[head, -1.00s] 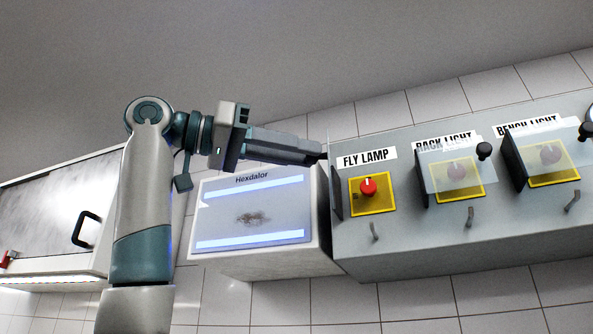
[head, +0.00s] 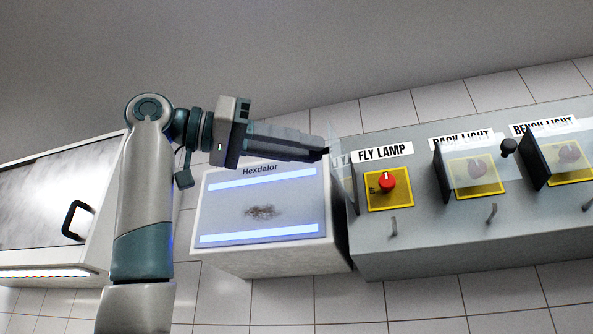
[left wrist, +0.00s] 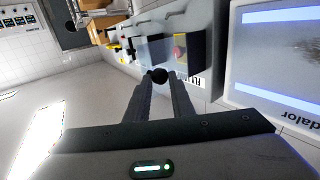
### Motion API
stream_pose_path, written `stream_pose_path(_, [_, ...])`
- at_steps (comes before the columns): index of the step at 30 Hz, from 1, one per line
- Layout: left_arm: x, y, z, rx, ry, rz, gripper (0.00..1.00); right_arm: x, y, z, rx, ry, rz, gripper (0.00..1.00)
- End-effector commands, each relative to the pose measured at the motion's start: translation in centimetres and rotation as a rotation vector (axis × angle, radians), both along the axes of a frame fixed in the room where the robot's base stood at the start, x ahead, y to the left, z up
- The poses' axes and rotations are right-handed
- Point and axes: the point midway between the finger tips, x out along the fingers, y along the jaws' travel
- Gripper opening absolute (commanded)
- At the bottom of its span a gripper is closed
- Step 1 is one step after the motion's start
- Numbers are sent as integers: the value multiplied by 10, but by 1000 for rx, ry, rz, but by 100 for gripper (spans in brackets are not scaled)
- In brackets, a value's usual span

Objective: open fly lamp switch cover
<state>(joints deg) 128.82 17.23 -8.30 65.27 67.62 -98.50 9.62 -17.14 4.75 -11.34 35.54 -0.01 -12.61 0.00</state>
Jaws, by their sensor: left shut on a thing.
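The fly lamp switch (head: 387,182) is a red knob on a yellow plate under the FLY LAMP label (head: 382,152), uncovered in the head view. Its clear cover (head: 344,180) stands swung up at the panel's left end, seen nearly edge-on. My left gripper (head: 326,153) is at the cover's upper part, left of the switch. In the left wrist view its fingers (left wrist: 158,90) are shut on the cover's round black knob (left wrist: 158,75). The red switch (left wrist: 180,54) shows beyond the knob there. My right gripper is out of view.
The BACK LIGHT (head: 475,176) and BENCH LIGHT (head: 568,155) switches to the right have clear covers over them, with black knobs. Small hooks (head: 393,227) stick out in front of the switches. A white Hexdalor box (head: 280,254) stands close below my left gripper.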

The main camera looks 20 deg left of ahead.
Motion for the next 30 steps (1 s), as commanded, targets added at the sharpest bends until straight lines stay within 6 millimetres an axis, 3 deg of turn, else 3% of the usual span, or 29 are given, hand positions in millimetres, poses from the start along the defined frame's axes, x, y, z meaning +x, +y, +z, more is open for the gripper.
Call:
stream_pose_path(3, [6, 1, 0, -6, 4, 10, 0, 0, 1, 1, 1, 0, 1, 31])
stream_pose_path(4, [6, 1, 0, -6, 4, 10, 28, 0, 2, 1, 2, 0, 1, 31])
stream_pose_path(6, [6, 1, 0, -5, 4, 9, 38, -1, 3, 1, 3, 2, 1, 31])
stream_pose_path(30, [5, 0, -2, 2, 7, 8, 38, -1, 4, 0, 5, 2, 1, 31])
